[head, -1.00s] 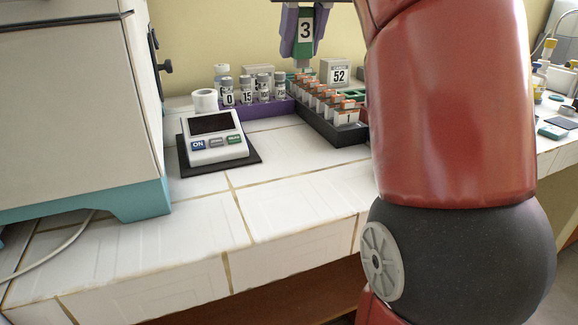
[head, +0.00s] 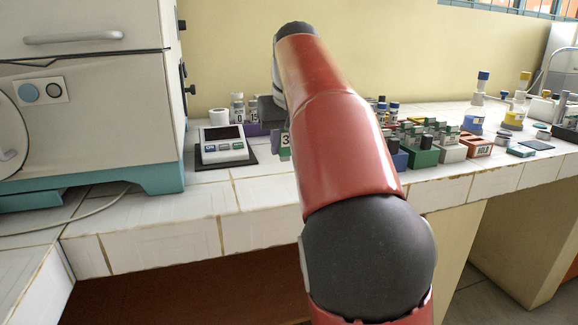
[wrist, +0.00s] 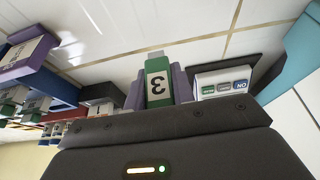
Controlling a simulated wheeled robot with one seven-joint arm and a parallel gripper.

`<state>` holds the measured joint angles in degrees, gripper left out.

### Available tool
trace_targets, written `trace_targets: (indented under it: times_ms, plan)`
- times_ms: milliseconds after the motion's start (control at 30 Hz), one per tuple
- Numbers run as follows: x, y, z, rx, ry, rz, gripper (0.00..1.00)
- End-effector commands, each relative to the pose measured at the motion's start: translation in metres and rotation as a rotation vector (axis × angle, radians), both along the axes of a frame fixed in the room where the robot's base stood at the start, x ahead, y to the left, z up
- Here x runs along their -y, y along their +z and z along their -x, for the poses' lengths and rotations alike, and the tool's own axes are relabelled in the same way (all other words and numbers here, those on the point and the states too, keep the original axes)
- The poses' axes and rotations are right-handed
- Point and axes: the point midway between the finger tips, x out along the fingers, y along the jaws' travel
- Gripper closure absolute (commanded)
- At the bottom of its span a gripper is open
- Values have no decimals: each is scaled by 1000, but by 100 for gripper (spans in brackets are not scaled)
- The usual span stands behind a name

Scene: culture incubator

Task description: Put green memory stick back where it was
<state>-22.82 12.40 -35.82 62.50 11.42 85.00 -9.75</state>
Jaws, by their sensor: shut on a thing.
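The green memory stick (wrist: 157,84) has a white label with a 3 and a pale end piece. My gripper (head: 283,143) is shut on it, with a purple finger on each side in the wrist view. In the head view the stick's label (head: 285,141) shows just right of the white device, and my red arm covers much of what lies behind. The stick is held in front of the white tiles in the wrist view. Blocks holding upright sticks stand right of my arm, including a green block (head: 422,158) and an orange block marked HOLD (head: 479,148).
A white device with buttons (head: 223,155) sits on a dark mat left of my gripper. A large cabinet (head: 85,110) stands at the far left. Vials (head: 238,108) stand at the back. Bottles (head: 475,112) stand farther right. The tiled front strip (head: 250,190) is clear.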

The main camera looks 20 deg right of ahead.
Motion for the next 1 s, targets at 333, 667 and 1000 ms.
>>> trace_targets:
  times_ms: [333, 667, 1000]
  plan:
    - [-1, -41, -5, 1, 1, 0, 100]
    - [-1, -41, -5, 0, 0, 0, 100]
    - [-1, -42, -5, 0, 1, 0, 53]
